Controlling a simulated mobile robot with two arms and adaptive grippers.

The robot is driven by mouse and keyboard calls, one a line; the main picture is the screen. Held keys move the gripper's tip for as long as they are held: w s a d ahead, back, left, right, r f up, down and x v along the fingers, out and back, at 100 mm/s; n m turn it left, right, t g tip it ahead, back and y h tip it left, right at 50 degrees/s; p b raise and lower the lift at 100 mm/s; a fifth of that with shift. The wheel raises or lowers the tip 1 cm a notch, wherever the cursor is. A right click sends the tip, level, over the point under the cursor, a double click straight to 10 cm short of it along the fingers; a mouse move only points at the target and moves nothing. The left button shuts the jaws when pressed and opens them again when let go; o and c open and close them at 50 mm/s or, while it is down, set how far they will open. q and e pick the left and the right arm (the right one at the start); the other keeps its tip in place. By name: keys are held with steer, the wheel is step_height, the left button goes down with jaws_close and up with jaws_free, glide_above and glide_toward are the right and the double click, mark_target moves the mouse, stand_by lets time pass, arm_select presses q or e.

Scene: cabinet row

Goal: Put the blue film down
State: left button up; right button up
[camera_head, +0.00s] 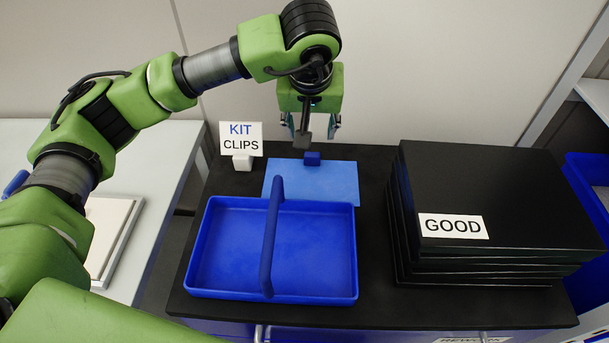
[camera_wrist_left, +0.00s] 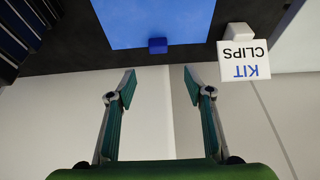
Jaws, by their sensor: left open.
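The blue film (camera_head: 335,181) lies flat on the black worktop, behind the blue tote tray and partly hidden by it. It also shows at the top of the left wrist view (camera_wrist_left: 150,22). A small dark blue block (camera_head: 312,158) sits at the film's back edge and shows in the left wrist view (camera_wrist_left: 158,46). My left gripper (camera_head: 310,125) is open and empty, above and behind that edge, with its fingers apart in the left wrist view (camera_wrist_left: 158,75). My right gripper is not in view.
A blue tray (camera_head: 225,255) with a centre handle stands in front of the film. A "KIT CLIPS" sign (camera_head: 241,138) stands at the back left. A stack of black panels labelled "GOOD" (camera_head: 500,195) fills the right. A pale table (camera_head: 150,165) is at left.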

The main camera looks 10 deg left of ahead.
arm_select(q)
glide_above(312, 155)
steer(key=s, duration=0.2)
step_height(312, 155, down, 6)
steer(key=shift+w+f+p, duration=0.15)
steer(key=shift+p, duration=0.2)
steer(key=x, duration=0.1)
steer(key=p+x, duration=0.1)
steer(key=x, duration=0.2)
steer(key=shift+d+f, duration=0.2)
steer(key=shift+f, duration=0.6)
steer(key=c, duration=0.9)
steer(key=shift+r, duration=0.1)
